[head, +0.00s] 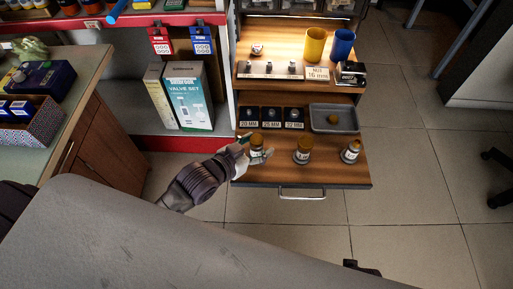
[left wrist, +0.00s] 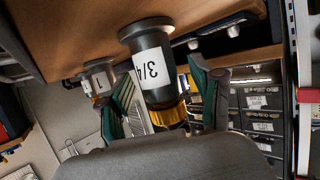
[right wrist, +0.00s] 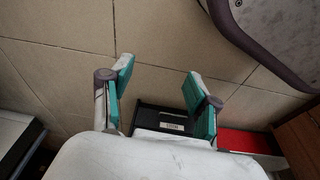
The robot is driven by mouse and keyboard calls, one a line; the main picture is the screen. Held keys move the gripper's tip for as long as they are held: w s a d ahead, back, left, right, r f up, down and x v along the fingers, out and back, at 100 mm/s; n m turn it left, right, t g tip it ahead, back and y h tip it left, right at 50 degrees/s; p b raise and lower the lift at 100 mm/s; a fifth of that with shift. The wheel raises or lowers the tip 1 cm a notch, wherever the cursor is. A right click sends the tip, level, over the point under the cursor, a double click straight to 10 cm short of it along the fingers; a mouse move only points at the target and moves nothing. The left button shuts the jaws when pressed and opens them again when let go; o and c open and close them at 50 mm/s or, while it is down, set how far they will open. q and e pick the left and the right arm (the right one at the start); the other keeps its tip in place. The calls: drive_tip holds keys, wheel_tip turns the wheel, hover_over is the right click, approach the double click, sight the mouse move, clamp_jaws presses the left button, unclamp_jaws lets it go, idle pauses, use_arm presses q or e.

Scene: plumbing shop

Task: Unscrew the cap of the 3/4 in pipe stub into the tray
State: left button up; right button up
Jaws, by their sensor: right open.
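The 3/4 pipe stub, a dark grey pipe with a white label, stands leftmost of three stubs on the pulled-out wooden shelf (head: 325,174). Its brass cap (head: 256,138) is on it. In the left wrist view the stub (left wrist: 152,68) appears upside down, with its cap (left wrist: 168,114) between my fingers. My left gripper (head: 258,154) is open around the capped end, with a gap visible beside the cap. My right gripper (right wrist: 155,85) is open and empty above the floor.
A middle stub (head: 302,151) with a brass top and a right stub (head: 350,152) stand on the same shelf. Dark size cards (head: 270,118) lie left of the tray. A valve set box (head: 190,97) stands to the left.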

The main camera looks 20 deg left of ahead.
use_arm(q)
clamp_jaws()
drive_tip(key=shift+r, duration=0.15)
drive_tip(key=shift+r, duration=0.1)
